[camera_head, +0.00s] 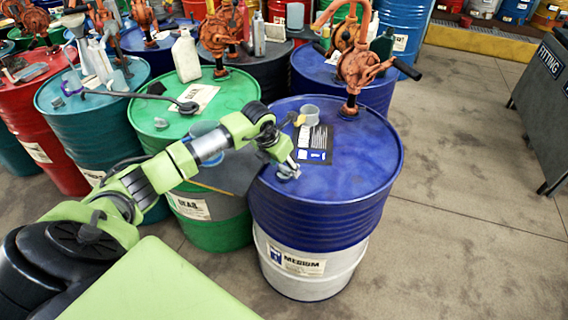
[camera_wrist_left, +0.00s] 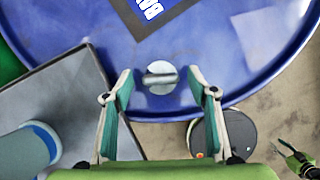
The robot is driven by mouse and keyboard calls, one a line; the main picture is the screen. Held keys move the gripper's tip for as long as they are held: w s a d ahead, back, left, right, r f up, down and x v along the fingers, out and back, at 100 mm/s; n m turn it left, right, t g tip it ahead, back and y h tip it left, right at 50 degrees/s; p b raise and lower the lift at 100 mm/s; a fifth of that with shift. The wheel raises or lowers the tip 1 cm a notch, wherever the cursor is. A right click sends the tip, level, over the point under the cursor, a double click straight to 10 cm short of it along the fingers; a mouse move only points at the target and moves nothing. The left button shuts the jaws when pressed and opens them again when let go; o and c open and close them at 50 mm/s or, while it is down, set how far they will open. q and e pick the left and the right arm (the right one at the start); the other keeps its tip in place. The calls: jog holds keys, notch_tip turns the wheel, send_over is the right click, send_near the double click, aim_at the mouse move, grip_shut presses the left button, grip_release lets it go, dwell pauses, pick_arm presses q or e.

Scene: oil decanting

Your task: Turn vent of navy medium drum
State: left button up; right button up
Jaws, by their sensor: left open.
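The navy medium drum (camera_head: 340,215) stands at the centre of the head view, navy above and white below, with a MEDIUM label. Its vent (camera_wrist_left: 160,77) is a round silver cap with a raised bar, near the rim of the drum lid (camera_wrist_left: 240,45). The bar lies roughly crosswise in the left wrist view. My left gripper (camera_head: 288,171) is over the near-left part of the lid. In the left wrist view its open fingers (camera_wrist_left: 161,76) stand on either side of the vent, with gaps visible. My right gripper seems to show, small, at that view's lower right corner (camera_wrist_left: 300,160); its jaws are unclear.
An orange hand pump (camera_head: 358,68), a grey cup (camera_head: 309,115) and a dark sheet (camera_head: 314,145) are on the lid. A green drum (camera_head: 222,235) and a dark tray (camera_wrist_left: 45,100) are to the left. Floor (camera_head: 470,190) is clear to the right, before a dark cabinet (camera_head: 545,110).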

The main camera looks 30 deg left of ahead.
pick_arm(q)
jog(key=c, duration=1.1)
jog(key=shift+f, duration=0.1)
